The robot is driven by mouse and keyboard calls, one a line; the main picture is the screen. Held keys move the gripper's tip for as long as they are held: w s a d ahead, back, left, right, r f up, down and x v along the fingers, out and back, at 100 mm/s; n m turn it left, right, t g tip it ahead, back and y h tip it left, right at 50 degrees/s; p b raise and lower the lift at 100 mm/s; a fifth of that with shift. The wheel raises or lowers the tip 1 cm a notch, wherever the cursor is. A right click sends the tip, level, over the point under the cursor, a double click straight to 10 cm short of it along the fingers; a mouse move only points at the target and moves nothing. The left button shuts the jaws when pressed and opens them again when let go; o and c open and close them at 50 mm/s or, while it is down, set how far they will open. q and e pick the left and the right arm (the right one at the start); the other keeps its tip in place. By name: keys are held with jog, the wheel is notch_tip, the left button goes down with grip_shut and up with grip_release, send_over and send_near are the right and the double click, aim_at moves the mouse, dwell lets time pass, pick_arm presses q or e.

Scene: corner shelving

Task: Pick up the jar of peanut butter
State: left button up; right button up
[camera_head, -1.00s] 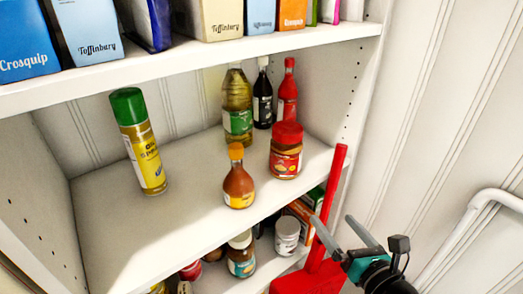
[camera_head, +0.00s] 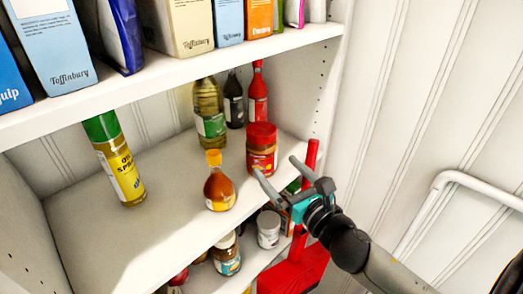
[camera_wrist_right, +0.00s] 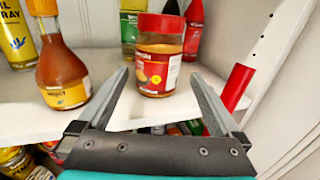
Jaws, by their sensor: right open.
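The jar of peanut butter (camera_head: 261,150) has a red lid and red label. It stands upright on the middle shelf near its front right. My right gripper (camera_head: 275,172) is open and empty, just in front of the jar at the shelf's front edge. In the right wrist view the jar (camera_wrist_right: 158,58) stands ahead, between the lines of the two spread fingers (camera_wrist_right: 160,82), with its base a little beyond the tips. My left gripper is not in view.
A honey-coloured bottle (camera_head: 219,183) stands left of the jar. An oil bottle (camera_head: 209,112), a dark bottle (camera_head: 234,100) and a red bottle (camera_head: 258,95) stand behind. A red upright object (camera_head: 311,157) is close beside my right gripper. The upper shelf (camera_head: 200,58) is overhead.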

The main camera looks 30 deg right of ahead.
aim_at(261, 154)
jog(key=shift+w+a+f+p, duration=0.1)
jog(key=shift+w+p, duration=0.05)
jog(key=shift+w, duration=1.1)
jog(key=shift+w+a+f+p, duration=0.1)
jog(key=shift+w+a+p, duration=0.1)
jog(key=shift+w, duration=1.1)
jog(key=shift+w+a+f+p, duration=0.1)
jog(key=shift+w+p, duration=0.05)
jog(key=shift+w, duration=1.1)
grip_shut()
jog(key=shift+r, duration=0.15)
